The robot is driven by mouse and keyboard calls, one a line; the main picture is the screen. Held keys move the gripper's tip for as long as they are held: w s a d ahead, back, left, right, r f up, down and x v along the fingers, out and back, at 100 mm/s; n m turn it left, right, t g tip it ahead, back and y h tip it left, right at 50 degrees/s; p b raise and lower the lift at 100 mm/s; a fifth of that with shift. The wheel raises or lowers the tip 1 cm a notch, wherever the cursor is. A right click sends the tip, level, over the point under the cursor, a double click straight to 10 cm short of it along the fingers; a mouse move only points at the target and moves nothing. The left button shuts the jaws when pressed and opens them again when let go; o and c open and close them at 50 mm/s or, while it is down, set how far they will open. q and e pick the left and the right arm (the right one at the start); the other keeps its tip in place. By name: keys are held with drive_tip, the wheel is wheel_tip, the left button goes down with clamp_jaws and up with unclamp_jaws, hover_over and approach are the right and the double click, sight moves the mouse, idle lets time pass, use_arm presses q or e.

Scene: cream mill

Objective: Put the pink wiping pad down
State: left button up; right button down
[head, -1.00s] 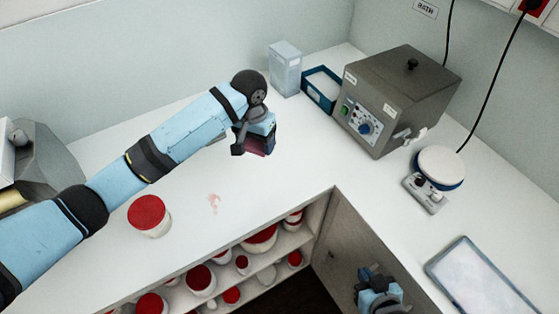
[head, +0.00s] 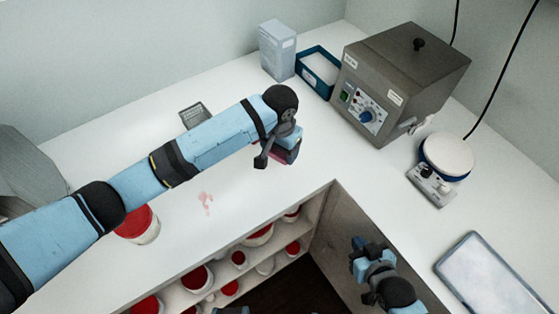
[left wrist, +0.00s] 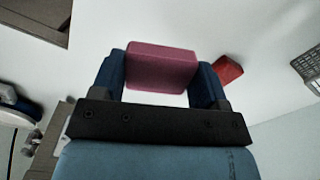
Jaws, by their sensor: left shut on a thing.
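The pink wiping pad (left wrist: 162,67) is a block held between the two fingers of my left gripper (left wrist: 163,82) in the left wrist view. In the head view, the left gripper (head: 279,154) is over the white counter, with a small part of the pad (head: 282,156) showing below it. The gap between pad and counter is hard to judge. A faint pink smear (head: 205,203) marks the counter to the left. My right gripper (head: 362,258) is low, in front of the open cabinet door; its finger gap is unclear.
A grey box-shaped machine (head: 400,85), a blue tray (head: 303,60) and a pale box (head: 278,50) stand at the back. A round-topped device (head: 446,157) is at right. A red-lidded tub (head: 140,225) is partly behind my left arm.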

sight(279, 169)
use_arm(q)
wheel_tip(279, 169, down, 2)
drive_tip(key=shift+f, duration=2.25)
drive_tip(key=shift+f, duration=0.15)
drive_tip(key=o, duration=0.9)
wheel_tip(279, 169, up, 12)
drive_tip(key=shift+r, duration=0.2)
